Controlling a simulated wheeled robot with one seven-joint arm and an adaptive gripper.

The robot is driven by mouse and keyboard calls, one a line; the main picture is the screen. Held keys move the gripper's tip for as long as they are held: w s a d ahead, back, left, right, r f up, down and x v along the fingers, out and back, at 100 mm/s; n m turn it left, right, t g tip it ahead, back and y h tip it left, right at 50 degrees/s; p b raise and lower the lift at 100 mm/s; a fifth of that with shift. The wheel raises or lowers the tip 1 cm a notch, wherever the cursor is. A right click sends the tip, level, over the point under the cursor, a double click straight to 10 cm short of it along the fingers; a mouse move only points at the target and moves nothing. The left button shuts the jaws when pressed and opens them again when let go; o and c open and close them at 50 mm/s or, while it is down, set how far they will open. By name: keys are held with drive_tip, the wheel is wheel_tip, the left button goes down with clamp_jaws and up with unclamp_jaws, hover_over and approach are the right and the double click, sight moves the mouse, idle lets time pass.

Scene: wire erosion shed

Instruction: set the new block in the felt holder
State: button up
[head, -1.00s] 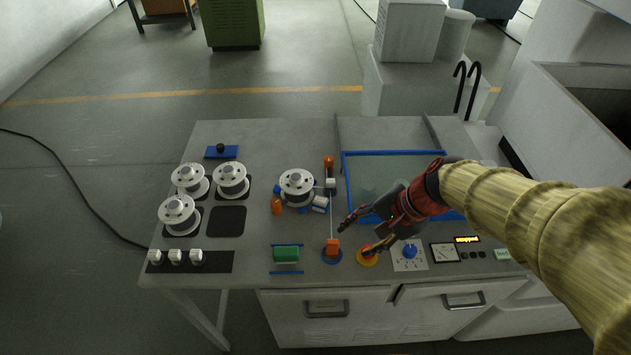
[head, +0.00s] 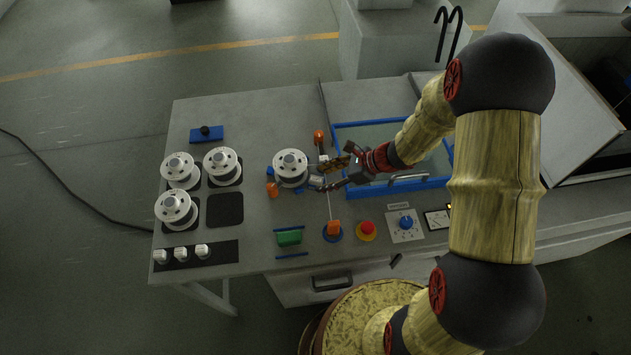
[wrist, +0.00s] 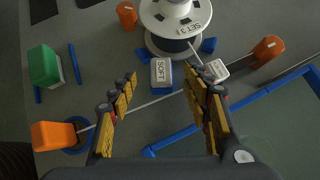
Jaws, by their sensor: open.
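My gripper (head: 326,176) is open and empty, reaching over the bench beside a white wire spool. In the wrist view its fingertips (wrist: 160,82) spread to either side of a grey-white block marked SOFT (wrist: 161,74) with blue edges, which lies ahead of them on the bench. A small white block (wrist: 214,70) is near the right fingertip, by the wire. Three white blocks (head: 181,252) stand in a row on a black strip at the front left; their marks are too small to read. I cannot tell which part is the felt holder.
The spool marked SET 3 (wrist: 178,18) stands beyond the fingertips. A thin wire runs to an orange part (head: 334,228). A green block (head: 289,237) sits between blue rails. Three spools stand left. A blue-edged basin (head: 350,195) lies under my forearm. A red button (head: 367,230) is in front.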

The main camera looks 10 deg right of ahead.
sight(317, 179)
drive_tip(key=x, duration=0.4)
drive_tip(key=shift+w+a, duration=0.1)
drive_tip(key=shift+w, duration=0.05)
drive_tip(key=shift+c, duration=0.5)
drive_tip(key=c, duration=1.1)
clamp_jaws()
